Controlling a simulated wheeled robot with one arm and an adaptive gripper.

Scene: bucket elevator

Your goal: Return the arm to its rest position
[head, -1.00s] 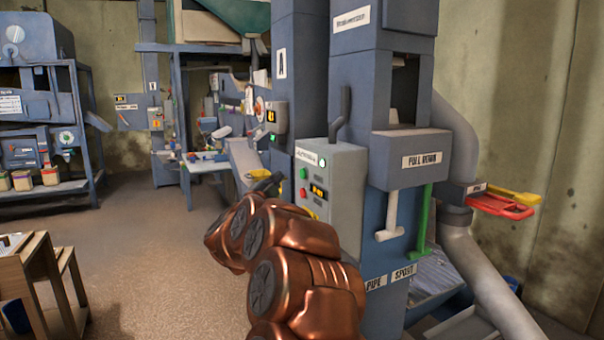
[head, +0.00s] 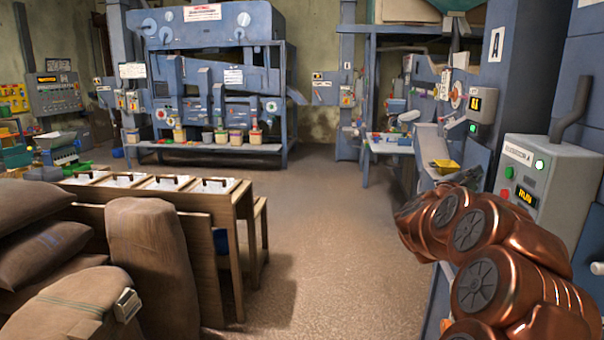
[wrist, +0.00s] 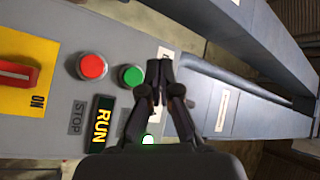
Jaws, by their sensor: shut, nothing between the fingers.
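My gripper (wrist: 166,78) is shut and empty in the wrist view, its dark fingertips together in front of a grey control box (wrist: 40,100). The tips appear just right of a green button (wrist: 131,76); I cannot tell whether they touch anything. A red button (wrist: 93,66) sits left of it, and a display (wrist: 100,125) reads RUN. In the head view my copper arm reaches in from the lower right and hides the gripper.
Full brown sacks (head: 150,260) and a wooden bench (head: 240,225) fill the lower left. A blue machine rack (head: 215,60) stands at the back. The middle floor (head: 325,220) is clear.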

